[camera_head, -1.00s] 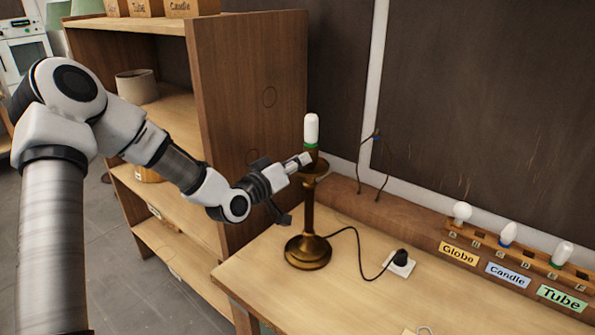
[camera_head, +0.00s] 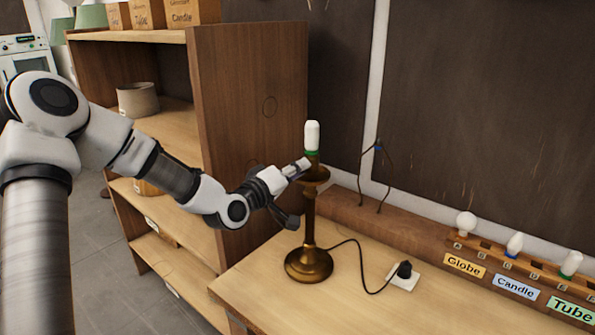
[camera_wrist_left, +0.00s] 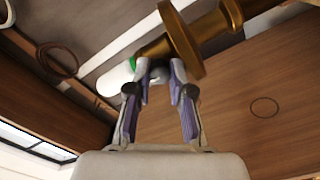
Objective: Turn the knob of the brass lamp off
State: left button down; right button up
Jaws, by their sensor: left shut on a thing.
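The brass lamp (camera_head: 309,225) stands upright on the workbench, with a white tube bulb (camera_head: 312,135) with a green collar on top. In the left wrist view the lamp's brass stem (camera_wrist_left: 228,14) and round brass disc (camera_wrist_left: 181,42) cross the top, with the bulb (camera_wrist_left: 116,78) at the left. My left gripper (camera_head: 305,165) is at the lamp's neck, just below the bulb. In the wrist view its fingertips (camera_wrist_left: 160,70) close around a small greyish part at the neck, apparently the knob, mostly hidden by the fingers. My right gripper does not show.
A cord runs from the lamp's base to a black plug (camera_head: 404,270) in a white socket plate. A rack (camera_head: 490,262) with several bulbs and labels stands at the right. A wooden shelf unit (camera_head: 250,130) rises behind my left arm. The bench front is clear.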

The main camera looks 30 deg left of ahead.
pick_arm(q)
jog(key=c, duration=1.2)
grip_release()
jog(key=shift+c, duration=0.2)
jog(key=shift+o, duration=1.1)
jog(key=shift+d, duration=0.1)
jog(key=shift+s, duration=0.1)
jog(key=shift+f, duration=0.1)
jog(key=s+a+p, duration=0.1)
jog(key=s+p, duration=0.7)
jog(key=p, duration=0.1)
jog(key=shift+s, duration=0.4)
